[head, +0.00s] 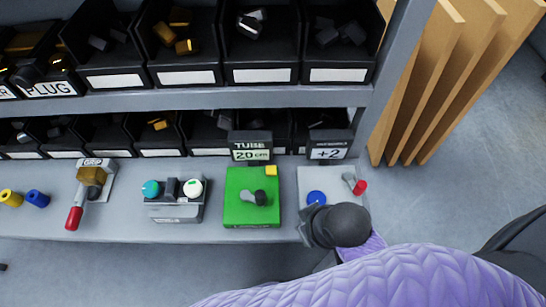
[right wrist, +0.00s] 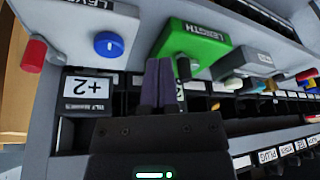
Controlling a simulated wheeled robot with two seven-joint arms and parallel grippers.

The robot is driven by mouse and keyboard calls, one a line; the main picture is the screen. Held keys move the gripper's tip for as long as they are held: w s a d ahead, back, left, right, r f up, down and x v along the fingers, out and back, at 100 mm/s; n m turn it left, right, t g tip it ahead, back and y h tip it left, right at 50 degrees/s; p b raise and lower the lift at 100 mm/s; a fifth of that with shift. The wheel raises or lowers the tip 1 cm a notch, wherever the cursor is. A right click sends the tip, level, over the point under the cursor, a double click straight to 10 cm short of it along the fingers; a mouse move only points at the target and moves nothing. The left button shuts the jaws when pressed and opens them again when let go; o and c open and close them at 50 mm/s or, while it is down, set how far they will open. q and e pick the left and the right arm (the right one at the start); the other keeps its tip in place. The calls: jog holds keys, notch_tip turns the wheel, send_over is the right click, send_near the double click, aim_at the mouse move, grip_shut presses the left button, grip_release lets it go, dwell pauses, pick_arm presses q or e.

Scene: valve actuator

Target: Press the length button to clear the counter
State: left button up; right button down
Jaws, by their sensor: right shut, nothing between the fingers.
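The green length panel (head: 236,207) sits on the bench below a display reading "TUBE 20 cm" (head: 251,146). In the right wrist view the panel (right wrist: 190,40) bears the word LENGTH. My right gripper (head: 306,222) is right of the panel, near the bench's front edge. Its dark fingers (right wrist: 160,85) are together and empty, in front of the panel's lower part, so the yellow button is not clear there. My left gripper is out of view.
Right of the green panel is a plate with a blue button (head: 316,198), a red-tipped lever (head: 359,187) and a "+2" display (head: 327,153). A grey box (head: 175,212) with teal and white knobs stands left. Shelves of bins rise behind; wooden boards (head: 430,85) stand right.

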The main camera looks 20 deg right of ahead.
notch_tip(320, 180, up, 3)
jog(key=w+a+y, duration=0.2)
jog(key=w+a, duration=0.1)
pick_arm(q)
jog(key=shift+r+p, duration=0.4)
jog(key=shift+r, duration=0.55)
pick_arm(e)
jog(key=m+t+y, duration=0.2)
jog(key=y, duration=0.2)
send_over(274, 171)
jog(key=shift+r, duration=0.1)
notch_tip(274, 171, down, 9)
jog(key=b, duration=0.8)
jog(key=shift+r, duration=0.1)
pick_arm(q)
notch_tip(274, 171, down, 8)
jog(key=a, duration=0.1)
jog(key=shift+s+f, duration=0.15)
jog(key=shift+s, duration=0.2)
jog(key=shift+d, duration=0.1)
